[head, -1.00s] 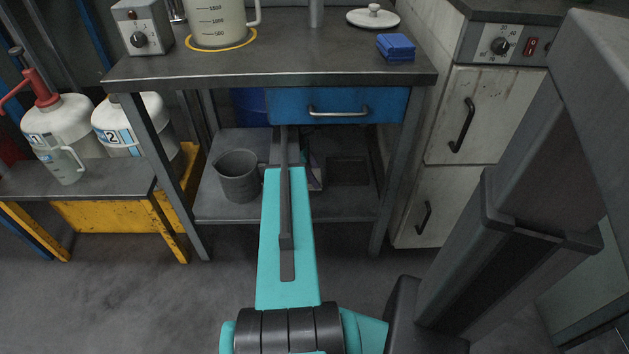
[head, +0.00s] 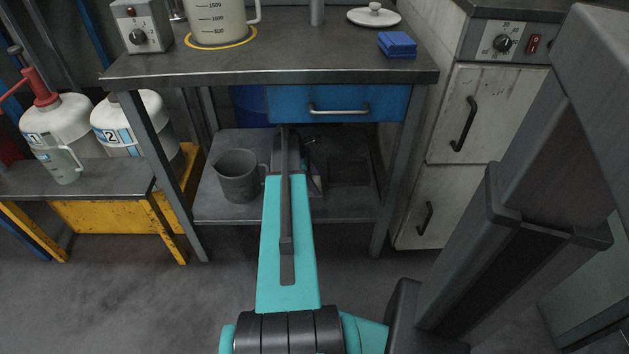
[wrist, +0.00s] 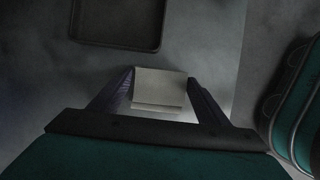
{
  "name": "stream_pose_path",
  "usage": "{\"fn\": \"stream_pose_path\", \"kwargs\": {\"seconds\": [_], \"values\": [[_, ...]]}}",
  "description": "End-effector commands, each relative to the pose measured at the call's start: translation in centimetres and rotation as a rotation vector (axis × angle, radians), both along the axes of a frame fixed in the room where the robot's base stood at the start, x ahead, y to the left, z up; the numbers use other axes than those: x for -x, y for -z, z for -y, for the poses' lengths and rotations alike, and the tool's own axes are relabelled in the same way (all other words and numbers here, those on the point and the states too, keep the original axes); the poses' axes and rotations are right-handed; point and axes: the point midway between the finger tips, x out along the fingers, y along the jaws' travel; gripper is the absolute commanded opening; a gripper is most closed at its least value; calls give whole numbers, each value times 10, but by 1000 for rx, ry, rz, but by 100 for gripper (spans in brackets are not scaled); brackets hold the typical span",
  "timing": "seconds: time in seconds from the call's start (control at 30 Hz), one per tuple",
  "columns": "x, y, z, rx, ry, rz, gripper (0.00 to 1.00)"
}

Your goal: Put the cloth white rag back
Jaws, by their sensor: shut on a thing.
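The white rag (wrist: 160,88) is a folded pale block in the wrist view, held between the two dark fingers of my gripper (wrist: 161,78). My gripper is shut on it, above a grey surface beside a dark square recess or tray (wrist: 118,22). In the head view my teal arm reaches in under the blue drawer (head: 340,104) toward the lower shelf (head: 320,212) of the bench. Whether the rag touches the surface below, I cannot tell.
A grey jug (head: 238,178) stands on the lower shelf, left of my arm. A dark square tray (head: 349,172) lies to the right. Bench legs (head: 392,180) flank the opening.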

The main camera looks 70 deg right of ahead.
Motion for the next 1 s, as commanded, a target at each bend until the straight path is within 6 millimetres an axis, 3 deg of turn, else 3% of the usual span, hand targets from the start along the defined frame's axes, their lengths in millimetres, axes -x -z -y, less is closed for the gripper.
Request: {"fn": "stream_pose_path", "kwargs": {"seconds": [0.03,0.07,0.17,0.6,1.0], "values": [[0,1,0,0,0,0,45],[0,1,0,0,0,0,71],[0,1,0,0,1,0,88],[1,-1,0,0,1,0,88],[-16,-46,-6,1,1,0,88]]}}
